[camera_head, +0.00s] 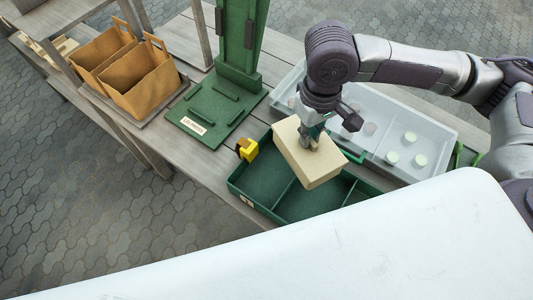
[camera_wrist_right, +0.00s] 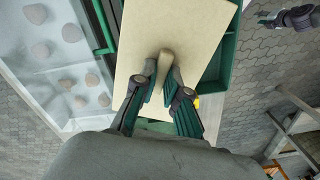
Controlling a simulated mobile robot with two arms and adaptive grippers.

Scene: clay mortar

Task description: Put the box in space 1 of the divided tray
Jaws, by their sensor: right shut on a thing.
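The pale beige box (camera_head: 309,158) has a knob-like grip on its top. My right gripper (camera_head: 309,143) is shut on that grip and holds the box tilted above the green divided tray (camera_head: 236,186). In the right wrist view the box (camera_wrist_right: 190,32) fills the middle, with the gripper fingers (camera_wrist_right: 164,85) on both sides of the knob. The tray's left compartment (camera_head: 268,178) shows a bare green floor; the box hides part of the tray. What looks like my left gripper (camera_wrist_right: 292,17) shows small at the wrist view's top right; its jaws are unclear.
A yellow item (camera_head: 247,149) sits at the tray's back left edge. A pale grey bin (camera_head: 380,109) with several round pieces lies behind the tray. A green stand (camera_head: 215,107) and brown bags (camera_head: 133,72) are to the left. A white surface (camera_head: 370,245) covers the front.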

